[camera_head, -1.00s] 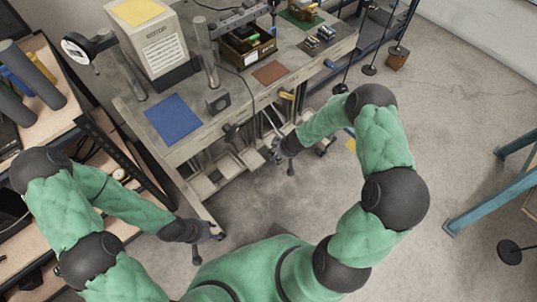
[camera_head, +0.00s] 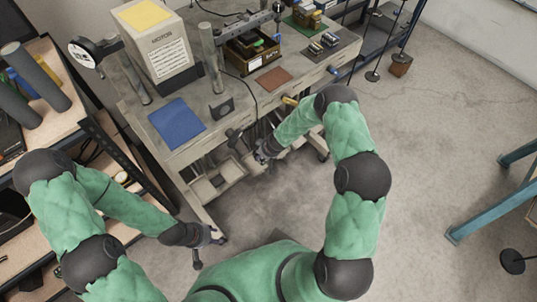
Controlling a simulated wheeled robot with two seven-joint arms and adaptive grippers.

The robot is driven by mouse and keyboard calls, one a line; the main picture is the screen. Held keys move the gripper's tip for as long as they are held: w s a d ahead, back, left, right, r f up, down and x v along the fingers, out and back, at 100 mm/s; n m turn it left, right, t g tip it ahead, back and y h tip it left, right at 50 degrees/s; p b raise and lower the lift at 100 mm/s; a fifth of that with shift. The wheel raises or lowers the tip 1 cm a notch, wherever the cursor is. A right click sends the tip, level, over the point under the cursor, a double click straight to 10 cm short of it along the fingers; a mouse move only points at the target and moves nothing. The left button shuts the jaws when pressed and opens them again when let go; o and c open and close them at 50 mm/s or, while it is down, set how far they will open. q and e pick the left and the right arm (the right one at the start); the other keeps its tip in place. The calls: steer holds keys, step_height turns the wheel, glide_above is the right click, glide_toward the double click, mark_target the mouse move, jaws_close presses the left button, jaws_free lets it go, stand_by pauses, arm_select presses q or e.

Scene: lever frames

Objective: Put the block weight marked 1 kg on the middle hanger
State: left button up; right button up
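No 1 kg mark is legible. Small brass-coloured blocks (camera_head: 306,20) stand on a green mat at the far end of the workbench, and small grey metal pieces (camera_head: 323,42) lie nearer. A thin rod with a dark disc foot (camera_head: 372,76) hangs at the top right; I cannot tell whether it is the middle hanger. A brown block (camera_head: 400,66) shows at the foot of another rod. My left gripper (camera_head: 208,247) is open and empty, low in front of the bench. My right gripper (camera_head: 263,152) is beside the bench's front edge, too small to read.
A wooden shelf stands at left. Teal legs (camera_head: 490,210) stand at right. The floor between is clear.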

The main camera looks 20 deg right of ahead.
mark_target(257, 155)
steer(key=shift+w+a+f, duration=0.4)
steer(key=shift+w+f, duration=0.15)
steer(key=shift+f, duration=0.2)
steer(key=shift+w+a+f, duration=0.35)
steer(key=shift+w+f, duration=0.2)
steer(key=shift+f, duration=0.2)
steer(key=shift+w+a+f, duration=0.4)
steer(key=shift+w+f, duration=0.15)
steer(key=shift+f, duration=0.2)
steer(key=shift+w+f+b, duration=0.1)
steer(key=shift+f+b, duration=0.7)
steer(key=shift+f, duration=0.75)
steer(key=shift+f, duration=0.1)
steer(key=o, duration=1.4)
